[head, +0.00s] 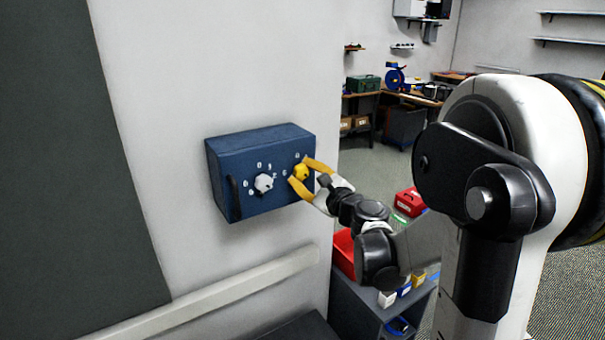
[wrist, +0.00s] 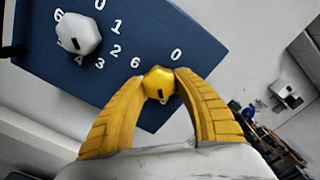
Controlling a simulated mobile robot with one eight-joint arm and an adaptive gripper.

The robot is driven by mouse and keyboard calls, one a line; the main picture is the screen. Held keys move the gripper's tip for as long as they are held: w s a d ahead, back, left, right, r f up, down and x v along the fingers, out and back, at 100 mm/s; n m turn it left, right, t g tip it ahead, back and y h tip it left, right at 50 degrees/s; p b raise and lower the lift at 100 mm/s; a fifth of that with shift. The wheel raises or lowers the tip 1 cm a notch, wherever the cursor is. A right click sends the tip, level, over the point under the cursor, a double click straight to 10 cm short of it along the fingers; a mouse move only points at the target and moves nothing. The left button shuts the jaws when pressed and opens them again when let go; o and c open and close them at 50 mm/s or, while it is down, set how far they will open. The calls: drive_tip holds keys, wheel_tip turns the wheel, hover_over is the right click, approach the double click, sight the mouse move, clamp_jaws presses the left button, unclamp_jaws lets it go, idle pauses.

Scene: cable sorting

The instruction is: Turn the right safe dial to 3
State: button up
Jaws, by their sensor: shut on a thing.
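A blue safe (head: 265,172) is fixed to the white wall in the head view and fills the upper part of the wrist view (wrist: 115,62). Its right dial is a yellow knob (head: 301,171), also seen in the wrist view (wrist: 158,83) with a dark pointer mark. Its left dial is a white knob (head: 263,183) with white numbers around it, clear in the wrist view (wrist: 78,33). My gripper (head: 302,172) has its yellow fingers on both sides of the yellow knob, shut on it. The fingers hide most numbers around the right dial; a 0 and a 6 show.
A dark handle (head: 234,198) is on the safe's left side. A pale rail (head: 210,294) runs along the wall below. A red bin (head: 344,254) and small boxes sit on a grey cabinet to the lower right. The space in front of the safe is clear.

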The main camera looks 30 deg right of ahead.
drive_tip(key=o, duration=1.2)
drive_tip(key=shift+c, duration=0.2)
drive_tip(key=s, duration=1.2)
drive_tip(key=shift+d, duration=0.2)
